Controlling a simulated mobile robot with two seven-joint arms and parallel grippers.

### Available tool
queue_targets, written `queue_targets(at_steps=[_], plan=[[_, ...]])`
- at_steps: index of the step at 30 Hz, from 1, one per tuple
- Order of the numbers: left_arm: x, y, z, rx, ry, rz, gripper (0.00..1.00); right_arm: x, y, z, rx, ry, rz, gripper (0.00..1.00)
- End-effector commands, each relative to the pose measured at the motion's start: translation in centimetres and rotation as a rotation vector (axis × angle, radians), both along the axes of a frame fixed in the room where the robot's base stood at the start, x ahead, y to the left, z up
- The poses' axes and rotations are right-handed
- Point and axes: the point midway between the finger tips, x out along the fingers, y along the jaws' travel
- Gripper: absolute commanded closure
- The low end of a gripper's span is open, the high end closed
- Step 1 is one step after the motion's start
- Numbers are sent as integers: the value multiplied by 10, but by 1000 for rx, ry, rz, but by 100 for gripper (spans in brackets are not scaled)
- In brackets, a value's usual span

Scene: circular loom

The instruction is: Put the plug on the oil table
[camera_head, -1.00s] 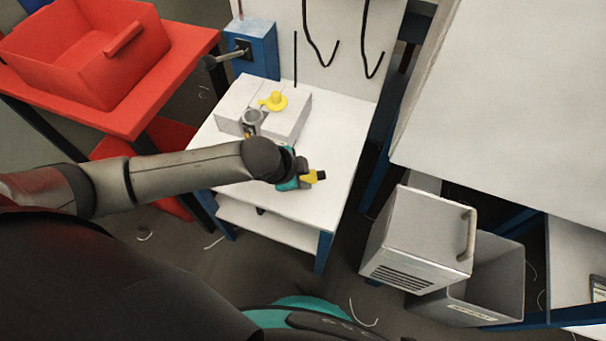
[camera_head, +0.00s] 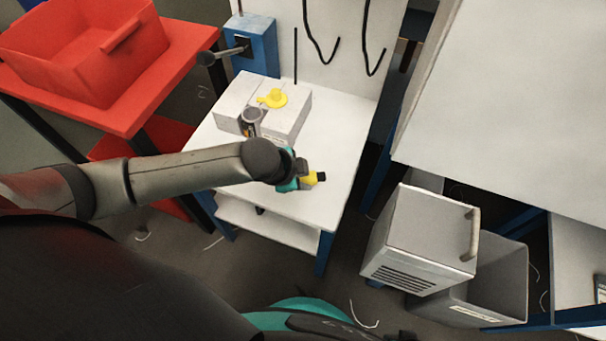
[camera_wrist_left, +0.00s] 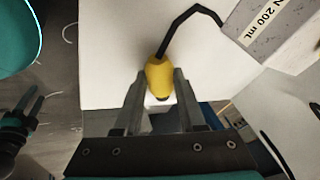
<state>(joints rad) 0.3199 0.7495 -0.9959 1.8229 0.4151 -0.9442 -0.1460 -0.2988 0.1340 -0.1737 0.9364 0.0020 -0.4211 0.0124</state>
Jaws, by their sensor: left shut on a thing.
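My left gripper (camera_head: 308,178) is shut on a yellow piece with a black end, which I take to be the plug (camera_head: 318,177). In the left wrist view the plug (camera_wrist_left: 160,76) sits between the two fingers (camera_wrist_left: 155,104), and a black bent line runs from its far end. I hold it over the front right part of the white table with blue legs (camera_head: 335,160), apparently the oil table. I cannot tell whether it touches the top. At the left wrist view's edge, dark fingers, apparently my right gripper (camera_wrist_left: 22,115), are blurred.
A white box (camera_head: 290,118) with a yellow lobed piece (camera_head: 274,98) stands at the table's back left, beside a small grey cylinder (camera_head: 251,118). A red bin (camera_head: 85,60) is left. A grey cabinet (camera_head: 420,230) stands right. The table's front right is clear.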

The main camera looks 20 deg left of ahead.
Motion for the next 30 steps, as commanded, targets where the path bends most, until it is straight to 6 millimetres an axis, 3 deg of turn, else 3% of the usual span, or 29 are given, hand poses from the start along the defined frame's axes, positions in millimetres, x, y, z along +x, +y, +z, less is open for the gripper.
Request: queue_targets(at_steps=[30], plan=[[-4,-3,-27,-4,7,-5,100,0,0,-12,0,0,0,50]])
